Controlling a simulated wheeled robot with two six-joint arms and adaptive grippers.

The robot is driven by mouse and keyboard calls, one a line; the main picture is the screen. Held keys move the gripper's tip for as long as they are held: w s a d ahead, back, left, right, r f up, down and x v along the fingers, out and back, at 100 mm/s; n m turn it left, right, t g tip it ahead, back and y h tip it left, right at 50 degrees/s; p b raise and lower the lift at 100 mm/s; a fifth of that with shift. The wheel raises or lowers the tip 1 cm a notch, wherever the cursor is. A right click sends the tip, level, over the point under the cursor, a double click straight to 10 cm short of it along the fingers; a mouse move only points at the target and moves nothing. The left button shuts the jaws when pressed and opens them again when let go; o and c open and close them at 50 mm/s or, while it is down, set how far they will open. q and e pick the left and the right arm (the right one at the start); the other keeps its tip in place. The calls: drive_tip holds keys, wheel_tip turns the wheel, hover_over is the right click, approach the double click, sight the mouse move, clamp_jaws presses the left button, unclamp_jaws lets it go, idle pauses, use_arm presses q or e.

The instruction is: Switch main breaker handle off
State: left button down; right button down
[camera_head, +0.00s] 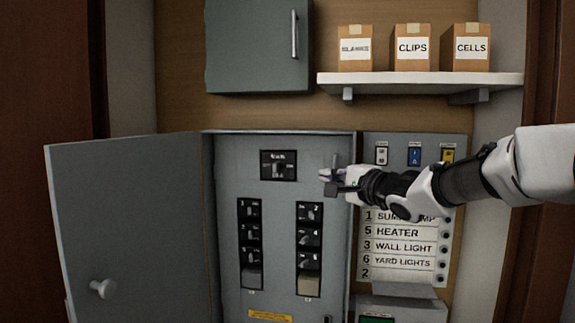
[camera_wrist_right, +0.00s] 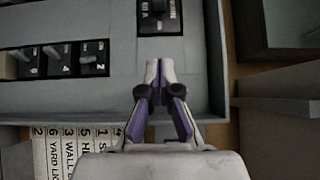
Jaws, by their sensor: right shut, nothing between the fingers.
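The main breaker (camera_head: 278,165) is a black block with a handle, at the top middle of the open grey panel. Its handle (camera_head: 284,169) shows small, and I cannot read its position for sure. In the right wrist view the main breaker (camera_wrist_right: 159,15) is at the top edge, partly cut off, beyond the fingertips. My right gripper (camera_head: 329,180) is to the right of the main breaker, in front of the panel's right edge, apart from the handle. In the right wrist view its fingers (camera_wrist_right: 160,66) are shut and empty. My left gripper is not in view.
Two columns of smaller breakers (camera_head: 310,238) sit below the main breaker. The panel door (camera_head: 130,230) stands open to the left. A label board (camera_head: 400,247) is at the right, under my right arm. A shelf (camera_head: 420,80) with three boxes is above.

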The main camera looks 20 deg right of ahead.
drive_tip(key=p, duration=0.4)
approach(279, 167)
drive_tip(key=w, duration=0.2)
drive_tip(key=w+d, duration=0.1)
drive_tip(key=w, duration=0.1)
drive_tip(key=shift+w+d+r, duration=0.1)
drive_tip(key=shift+r, duration=0.15)
drive_tip(key=shift+w+a+f, duration=0.1)
drive_tip(key=shift+w+a, duration=0.15)
drive_tip(key=shift+a, duration=0.25)
drive_tip(key=shift+w+a+f, duration=0.1)
drive_tip(key=shift+w+a, duration=0.2)
drive_tip(key=shift+a, duration=0.25)
drive_tip(key=shift+w+a, duration=0.1)
drive_tip(key=shift+a, duration=0.5)
drive_tip(key=shift+d, duration=0.1)
